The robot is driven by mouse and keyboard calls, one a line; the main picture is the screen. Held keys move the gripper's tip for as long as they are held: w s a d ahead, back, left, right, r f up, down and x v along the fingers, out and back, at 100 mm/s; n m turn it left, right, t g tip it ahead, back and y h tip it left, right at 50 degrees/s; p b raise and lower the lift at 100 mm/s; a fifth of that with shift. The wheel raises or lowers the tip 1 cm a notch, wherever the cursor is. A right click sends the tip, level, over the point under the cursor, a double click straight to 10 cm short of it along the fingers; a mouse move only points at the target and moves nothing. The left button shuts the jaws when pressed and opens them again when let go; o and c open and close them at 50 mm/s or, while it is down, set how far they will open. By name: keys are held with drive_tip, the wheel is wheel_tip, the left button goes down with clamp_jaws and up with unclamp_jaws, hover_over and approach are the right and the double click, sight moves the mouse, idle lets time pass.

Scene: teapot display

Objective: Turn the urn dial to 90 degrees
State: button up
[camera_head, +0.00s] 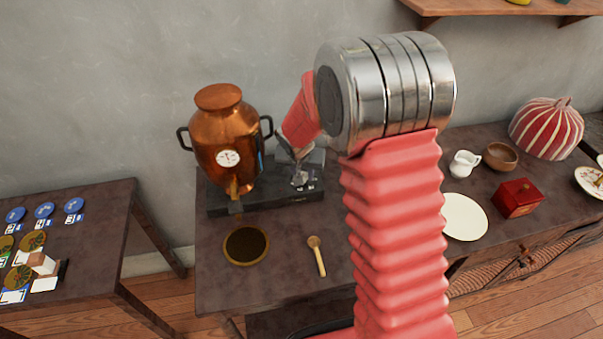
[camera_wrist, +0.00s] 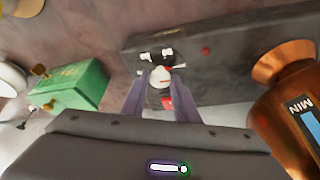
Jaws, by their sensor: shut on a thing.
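The copper urn (camera_head: 222,130) stands on a black base (camera_head: 228,206), with a round white gauge on its front and a tap below. In the wrist view, the urn (camera_wrist: 290,100) is at the right edge and the base (camera_wrist: 225,62) lies ahead. A small dial (camera_wrist: 158,77) with a pale top sits on the base, a red mark close by. My gripper (camera_wrist: 160,82) is shut on the dial, one finger at each side. In the head view my gripper (camera_head: 299,168) is over the base, right of the urn; the dial's angle cannot be read.
A brown round mat (camera_head: 246,245) and a wooden spoon (camera_head: 317,256) lie in front. A white plate (camera_head: 466,218), red box (camera_head: 517,198), white jug (camera_head: 464,164) and striped cosy (camera_head: 546,128) stand right. The wrist view shows a green box (camera_wrist: 75,88).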

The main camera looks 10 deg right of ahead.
drive_tip(key=shift+c, duration=1.4)
drive_tip(key=shift+a, duration=0.15)
drive_tip(key=shift+d+n, duration=0.2)
drive_tip(key=shift+n, duration=0.3)
drive_tip(key=shift+n+t+y, duration=0.3)
drive_tip(key=shift+n+y, duration=0.2)
drive_tip(key=shift+n, duration=0.3)
drive_tip(key=shift+d+n+y, duration=0.25)
drive_tip(key=shift+n+y, duration=0.55)
drive_tip(key=shift+n, duration=0.9)
drive_tip(key=shift+w+d+n+g+y, duration=0.15)
drive_tip(key=shift+n+y, duration=0.3)
drive_tip(key=shift+n, duration=0.9)
drive_tip(key=shift+s+d+n+g+y, duration=0.1)
drive_tip(key=shift+n+g+y, duration=0.25)
drive_tip(key=shift+n, duration=1.3)
